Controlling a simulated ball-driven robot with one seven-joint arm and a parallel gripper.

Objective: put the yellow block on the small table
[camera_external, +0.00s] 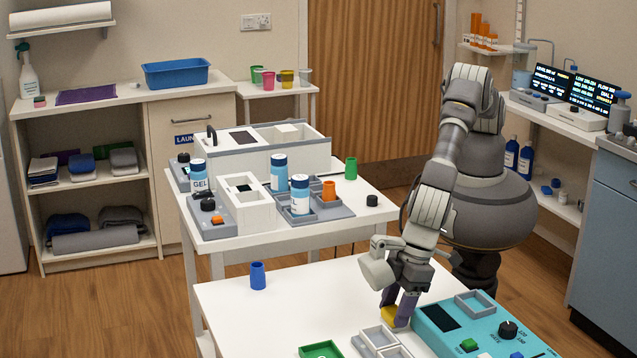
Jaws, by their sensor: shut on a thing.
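My gripper (398,304) points down over the front white table (320,305), at its right part. It is shut on the yellow block (389,317), which shows low between and beside the purple-grey fingers. The fingers hide part of the block. I cannot tell whether the block touches the tabletop or is slightly above it. A low white table (252,91) with several coloured cups stands at the back, beside the cabinet.
A teal device (470,330) with a knob stands just right of my gripper, and grey trays (378,340) lie just in front. A blue cup (258,276) stands at the left. The middle white table (345,212) holds bottles, trays and equipment. The front table's centre is clear.

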